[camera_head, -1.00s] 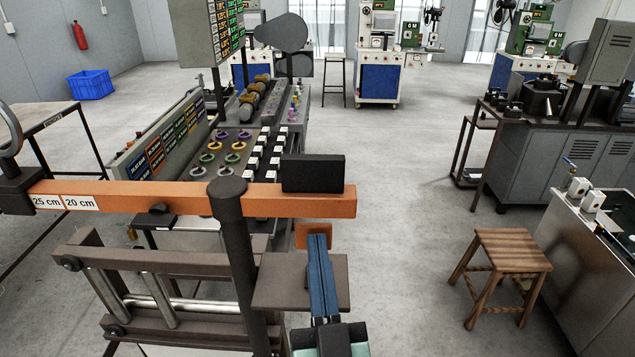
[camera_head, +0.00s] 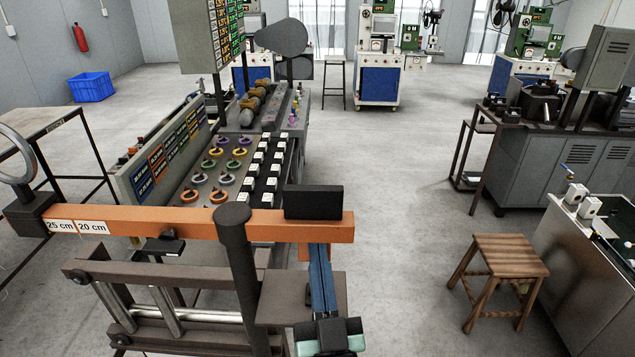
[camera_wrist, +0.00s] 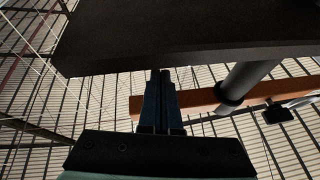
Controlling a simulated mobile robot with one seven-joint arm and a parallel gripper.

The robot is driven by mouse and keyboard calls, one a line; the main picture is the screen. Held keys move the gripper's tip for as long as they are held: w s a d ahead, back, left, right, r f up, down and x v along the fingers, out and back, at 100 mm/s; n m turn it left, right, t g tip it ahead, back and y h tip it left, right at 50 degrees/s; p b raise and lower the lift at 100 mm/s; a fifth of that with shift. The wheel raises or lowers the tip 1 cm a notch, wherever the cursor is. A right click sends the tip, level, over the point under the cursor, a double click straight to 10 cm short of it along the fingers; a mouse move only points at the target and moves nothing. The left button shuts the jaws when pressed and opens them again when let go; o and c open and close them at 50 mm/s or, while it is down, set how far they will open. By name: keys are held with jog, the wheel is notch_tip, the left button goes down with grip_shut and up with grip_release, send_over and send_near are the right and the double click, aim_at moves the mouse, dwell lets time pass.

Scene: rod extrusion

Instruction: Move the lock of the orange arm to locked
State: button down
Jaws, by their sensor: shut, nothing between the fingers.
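The orange arm (camera_head: 285,228) runs across the head view, with "25 cm" and "20 cm" labels near its left end. It passes by a dark upright post (camera_head: 236,265). A black block (camera_head: 313,202) sits on top near its right end, and a small dark piece (camera_head: 163,245) is below its left part. I cannot tell which part is the lock. My gripper (camera_head: 319,246) points up at the underside of the arm's right end, its blue fingers together and empty. In the wrist view, the fingers (camera_wrist: 163,72) reach a dark plate's edge, and the orange arm (camera_wrist: 190,103) passes behind; contact is unclear.
A dark flat plate (camera_head: 287,300) is just left of my fingers. A dark frame with metal rollers (camera_head: 190,315) stands at lower left. Behind the arm is a console (camera_head: 195,180) with coloured rings. A wooden stool (camera_head: 497,255) stands at right, with open floor between.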

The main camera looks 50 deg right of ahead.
jog(key=shift+f, duration=0.1)
dwell(0.6)
jog(key=shift+s+a+f, duration=0.2)
jog(key=shift+s, duration=0.05)
jog(key=b+v, duration=0.5)
jog(key=v, duration=0.7)
dwell(0.4)
